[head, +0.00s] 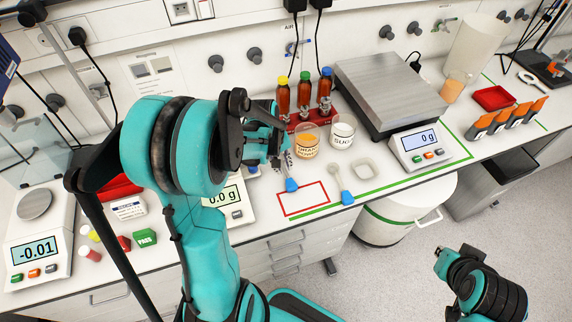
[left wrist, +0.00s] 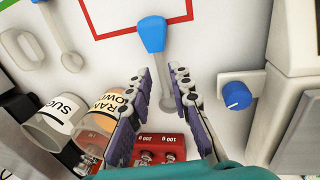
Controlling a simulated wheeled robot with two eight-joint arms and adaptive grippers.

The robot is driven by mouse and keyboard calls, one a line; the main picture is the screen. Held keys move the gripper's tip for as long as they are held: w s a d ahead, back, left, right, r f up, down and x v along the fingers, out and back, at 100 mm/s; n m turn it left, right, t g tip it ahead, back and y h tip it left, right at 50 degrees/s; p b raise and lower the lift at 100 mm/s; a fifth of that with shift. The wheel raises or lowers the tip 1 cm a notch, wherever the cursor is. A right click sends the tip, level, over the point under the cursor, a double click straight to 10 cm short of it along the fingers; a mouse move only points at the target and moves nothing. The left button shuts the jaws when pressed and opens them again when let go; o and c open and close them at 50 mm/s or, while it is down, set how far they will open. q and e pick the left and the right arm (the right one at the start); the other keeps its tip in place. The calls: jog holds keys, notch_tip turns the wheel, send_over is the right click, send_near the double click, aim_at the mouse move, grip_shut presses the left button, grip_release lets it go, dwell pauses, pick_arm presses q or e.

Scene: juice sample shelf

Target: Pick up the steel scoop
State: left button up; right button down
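A blue-handled utensil with a grey metallic shaft (left wrist: 165,80), seemingly the steel scoop, lies on the white bench; its blue handle (head: 291,184) shows below my left gripper (head: 277,152) in the head view. In the left wrist view my left gripper (left wrist: 160,118) is open and empty, its two fingers apart on either side of the utensil's lower end. I cannot tell the height gap. A second blue-handled scoop (head: 337,174) with a paler head lies to the right and shows partly in the left wrist view (left wrist: 72,60). My right gripper (head: 443,262) is off the bench, its fingers unclear.
A red outlined rectangle (head: 303,198) lies at the bench front. An orange powder jar (head: 306,147), a sugar jar (head: 342,134) and a red weight holder (left wrist: 160,148) stand near the left gripper. A small balance (head: 236,202) and a large scale (head: 388,88) flank this area.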

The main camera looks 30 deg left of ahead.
aim_at(287, 174)
pick_arm(q)
jog(key=f, duration=0.1)
jog(key=f+b, duration=0.1)
jog(key=f, duration=0.2)
jog(key=shift+w+d+f, duration=0.1)
jog(key=shift+w+d, duration=0.2)
jog(key=shift+w, duration=0.1)
jog(key=shift+f, duration=0.4)
grip_shut()
jog(key=shift+r, duration=0.15)
